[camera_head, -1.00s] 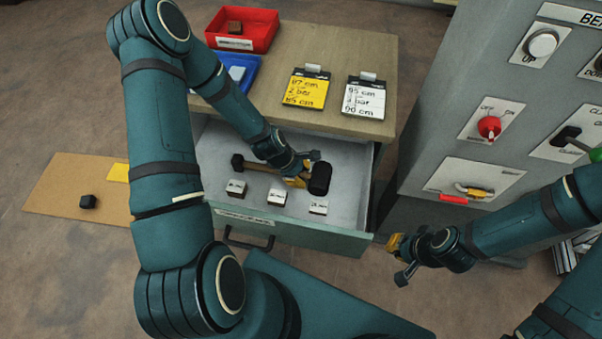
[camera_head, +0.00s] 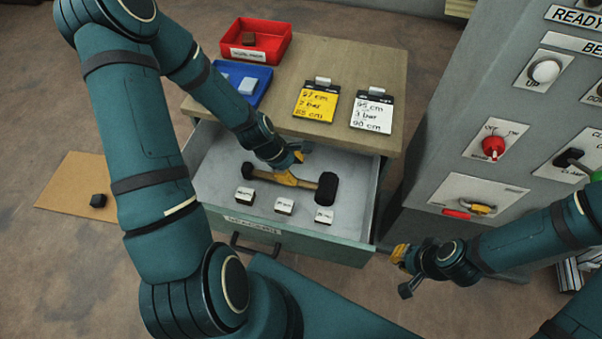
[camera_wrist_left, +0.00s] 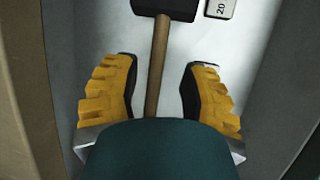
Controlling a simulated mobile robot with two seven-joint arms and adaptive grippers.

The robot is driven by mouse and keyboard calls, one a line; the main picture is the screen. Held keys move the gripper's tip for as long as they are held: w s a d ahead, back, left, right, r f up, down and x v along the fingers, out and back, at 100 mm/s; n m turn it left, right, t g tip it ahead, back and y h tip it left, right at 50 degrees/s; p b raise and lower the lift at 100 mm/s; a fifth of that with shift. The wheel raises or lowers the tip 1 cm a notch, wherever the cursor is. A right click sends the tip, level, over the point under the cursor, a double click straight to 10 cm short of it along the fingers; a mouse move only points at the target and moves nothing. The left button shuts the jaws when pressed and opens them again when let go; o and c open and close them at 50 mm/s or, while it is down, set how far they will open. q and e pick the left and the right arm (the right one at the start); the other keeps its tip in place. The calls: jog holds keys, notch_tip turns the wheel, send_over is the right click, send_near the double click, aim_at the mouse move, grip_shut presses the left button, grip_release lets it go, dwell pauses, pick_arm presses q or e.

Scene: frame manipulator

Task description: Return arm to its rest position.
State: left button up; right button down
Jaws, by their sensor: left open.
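My left gripper (camera_head: 291,165) is over the open drawer (camera_head: 345,230), near the hammer's handle. In the left wrist view its yellow fingers (camera_wrist_left: 160,85) are spread apart, with the wooden handle (camera_wrist_left: 160,65) between them in the picture. Whether it touches the handle cannot be told. The hammer lies in the drawer, its black head (camera_head: 326,189) to the right; the head also shows in the left wrist view (camera_wrist_left: 165,8). My right gripper (camera_head: 403,270) is at the lower right, in front of the grey machine. Its jaw opening is unclear.
Several small labelled blocks (camera_head: 284,207) stand in the drawer's front. The cabinet top (camera_head: 330,60) bears a red bin (camera_head: 256,53), a blue tray (camera_head: 262,75), a yellow note (camera_head: 315,103) and a white note (camera_head: 371,112). The grey machine (camera_head: 450,130) stands close at the right.

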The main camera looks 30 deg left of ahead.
pick_arm(q)
jog(key=shift+v, duration=0.85)
pick_arm(e)
jog(key=shift+r, duration=0.2)
